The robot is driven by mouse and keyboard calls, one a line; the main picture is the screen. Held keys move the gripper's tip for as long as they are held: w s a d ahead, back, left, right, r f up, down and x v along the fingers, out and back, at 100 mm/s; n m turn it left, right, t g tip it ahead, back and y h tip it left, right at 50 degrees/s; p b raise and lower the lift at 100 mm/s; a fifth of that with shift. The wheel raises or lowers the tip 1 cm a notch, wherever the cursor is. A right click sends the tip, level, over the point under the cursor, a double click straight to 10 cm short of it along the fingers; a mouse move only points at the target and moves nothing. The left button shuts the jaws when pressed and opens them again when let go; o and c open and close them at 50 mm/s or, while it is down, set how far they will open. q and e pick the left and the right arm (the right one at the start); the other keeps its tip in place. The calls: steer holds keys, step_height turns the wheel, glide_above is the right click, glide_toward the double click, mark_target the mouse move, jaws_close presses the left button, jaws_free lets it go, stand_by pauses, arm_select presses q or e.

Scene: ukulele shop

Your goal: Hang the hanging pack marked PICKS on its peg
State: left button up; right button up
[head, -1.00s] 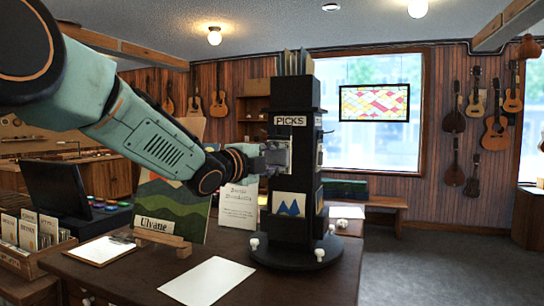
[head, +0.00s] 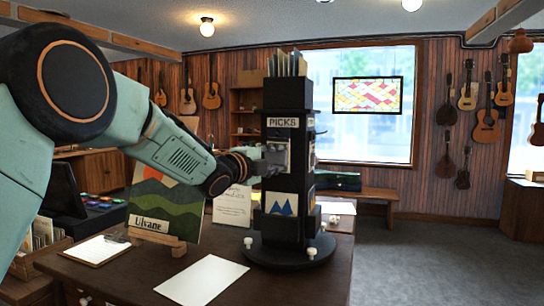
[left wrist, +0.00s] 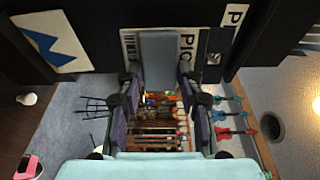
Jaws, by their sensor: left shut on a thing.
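A black display tower (head: 289,185) stands on a round black base on the counter, with a white PICKS label (head: 283,122) near its top. My left gripper (head: 270,161) is against the tower's front face, just below that label. In the left wrist view my left gripper (left wrist: 158,75) is shut on a flat grey-blue hanging pack (left wrist: 160,55), which lies close in front of the tower face. Part of a printed label shows on either side of the pack. The peg is hidden behind the pack and fingers. My right gripper is not in view.
A green landscape picture (head: 166,212) on a wooden stand is left of the tower. A white sheet (head: 203,280) and a clipboard (head: 97,250) lie on the brown counter (head: 130,275). Several thin upright items fill the tower's top. Open floor lies to the right.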

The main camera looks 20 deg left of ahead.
mark_target(275, 162)
arm_select(q)
steer(key=shift+w+f+p, duration=0.1)
steer(key=shift+w+p, duration=0.35)
steer(key=shift+w, duration=0.4)
steer(key=shift+w+f, duration=0.15)
steer(key=shift+w, duration=0.05)
steer(key=shift+w, duration=0.1)
steer(key=shift+w+f, duration=0.35)
steer(key=shift+s+r, duration=0.15)
steer(key=o, duration=0.7)
steer(key=shift+c, duration=0.2)
steer(key=o, duration=0.4)
